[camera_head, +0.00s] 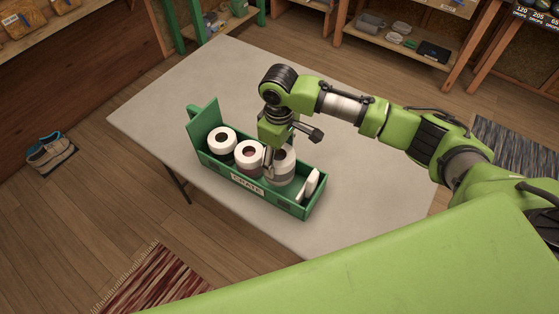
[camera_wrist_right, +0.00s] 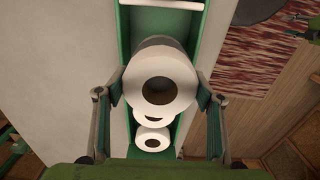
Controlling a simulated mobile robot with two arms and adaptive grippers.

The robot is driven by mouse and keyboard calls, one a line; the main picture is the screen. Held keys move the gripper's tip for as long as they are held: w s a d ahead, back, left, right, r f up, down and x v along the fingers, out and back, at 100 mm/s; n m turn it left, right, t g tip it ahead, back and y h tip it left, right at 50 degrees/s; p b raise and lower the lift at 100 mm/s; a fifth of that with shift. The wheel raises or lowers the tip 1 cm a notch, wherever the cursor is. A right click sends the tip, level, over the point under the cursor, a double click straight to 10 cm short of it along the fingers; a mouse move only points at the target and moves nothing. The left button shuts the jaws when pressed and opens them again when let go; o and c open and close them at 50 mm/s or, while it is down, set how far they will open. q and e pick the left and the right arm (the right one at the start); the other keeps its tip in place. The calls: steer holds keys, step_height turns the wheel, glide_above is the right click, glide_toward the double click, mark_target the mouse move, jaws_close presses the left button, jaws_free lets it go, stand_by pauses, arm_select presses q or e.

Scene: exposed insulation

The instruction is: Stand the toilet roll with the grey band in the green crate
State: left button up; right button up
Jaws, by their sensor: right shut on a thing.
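The toilet roll with the grey band (camera_head: 284,173) is upright in the right half of the green crate (camera_head: 242,188), to the right of two other rolls. My right gripper (camera_head: 270,162) reaches down from above and is shut on this roll. In the right wrist view the roll (camera_wrist_right: 160,80) sits between the two fingers of the gripper (camera_wrist_right: 152,98), its round white end facing the camera and some grey showing behind. I cannot tell whether its base touches the crate floor. My left gripper is not in view.
Two more rolls, one at the left (camera_head: 221,140) and one in the middle (camera_head: 249,156), stand in the crate. A white flat item (camera_head: 309,186) leans at its right end. The pale table (camera_head: 350,200) around the crate is clear. Shelves stand behind.

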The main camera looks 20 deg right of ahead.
steer(key=f, duration=0.3)
steer(key=shift+w+d+f, duration=0.1)
steer(key=shift+w+d, duration=0.05)
steer(key=shift+w, duration=0.05)
steer(key=shift+f, duration=0.2)
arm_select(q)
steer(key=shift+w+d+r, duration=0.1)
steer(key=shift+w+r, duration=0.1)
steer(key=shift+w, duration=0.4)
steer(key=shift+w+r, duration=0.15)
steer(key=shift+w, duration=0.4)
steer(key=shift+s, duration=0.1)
arm_select(e)
steer(key=shift+f, duration=0.1)
steer(key=shift+f, duration=0.5)
steer(key=o, duration=1.1)
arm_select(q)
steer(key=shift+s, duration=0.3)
arm_select(e)
steer(key=shift+r, duration=0.1)
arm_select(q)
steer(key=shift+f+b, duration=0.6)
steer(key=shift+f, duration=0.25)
arm_select(e)
step_height(320, 180, up, 13)
steer(key=shift+r, duration=0.1)
